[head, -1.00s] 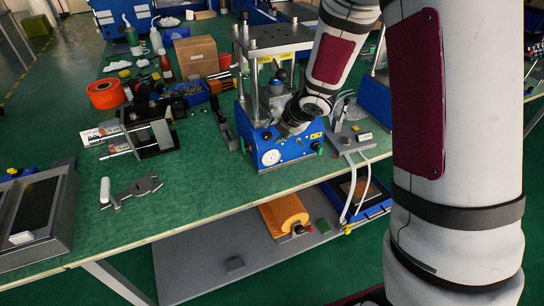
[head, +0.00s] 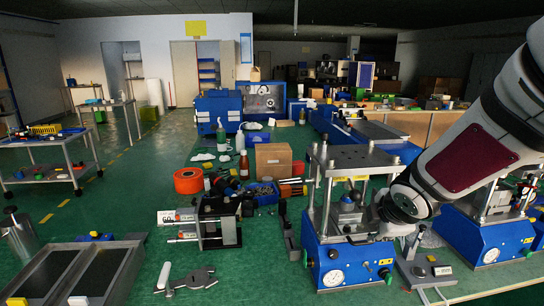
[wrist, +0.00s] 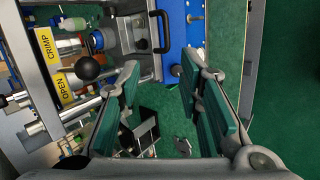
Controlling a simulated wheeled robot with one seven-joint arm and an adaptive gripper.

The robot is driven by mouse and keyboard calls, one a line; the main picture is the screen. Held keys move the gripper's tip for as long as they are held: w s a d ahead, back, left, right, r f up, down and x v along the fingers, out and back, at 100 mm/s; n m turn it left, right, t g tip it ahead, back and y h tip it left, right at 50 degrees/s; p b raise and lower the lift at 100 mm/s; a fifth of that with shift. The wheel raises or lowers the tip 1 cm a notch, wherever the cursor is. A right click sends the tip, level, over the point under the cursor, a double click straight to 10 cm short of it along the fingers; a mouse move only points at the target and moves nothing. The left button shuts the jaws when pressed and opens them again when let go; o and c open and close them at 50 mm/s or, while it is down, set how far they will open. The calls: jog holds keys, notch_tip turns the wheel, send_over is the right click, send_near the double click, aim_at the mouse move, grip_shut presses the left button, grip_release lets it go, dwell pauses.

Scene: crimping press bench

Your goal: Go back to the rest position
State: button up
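My gripper (wrist: 158,88) is open in the wrist view, its two green-padded fingers apart with nothing between them. The blue crimping press (head: 345,262) stands on the green bench in the head view, with metal columns, a top plate and a dial gauge. My wrist is close against the right side of this press in the head view; the fingers are hard to make out there. The wrist view shows the press's black ball handle (wrist: 87,67) left of my fingers, next to yellow CRIMP and OPEN labels (wrist: 48,50). The ball is clear of the fingers.
A second blue press (head: 490,240) stands to the right, behind my arm. A small grey fixture (head: 425,268) sits beside the first press. A black clamp unit (head: 218,232), orange spool (head: 187,180) and cardboard box (head: 273,160) are to the left. Bare bench (head: 255,265) lies front left.

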jog(key=s+r+m+g+h, duration=0.1)
jog(key=s+r+m, duration=0.7)
jog(key=s, duration=0.4)
jog(key=s+a+m+g+y, duration=0.1)
jog(key=s+m, duration=0.3)
jog(key=s, duration=0.4)
jog(key=s+a+m+g+y, duration=0.1)
jog(key=s+a+m, duration=0.3)
jog(key=s, duration=0.3)
jog(key=shift+s+a+m, duration=0.15)
jog(key=shift+s+m, duration=0.2)
jog(key=shift+m, duration=0.35)
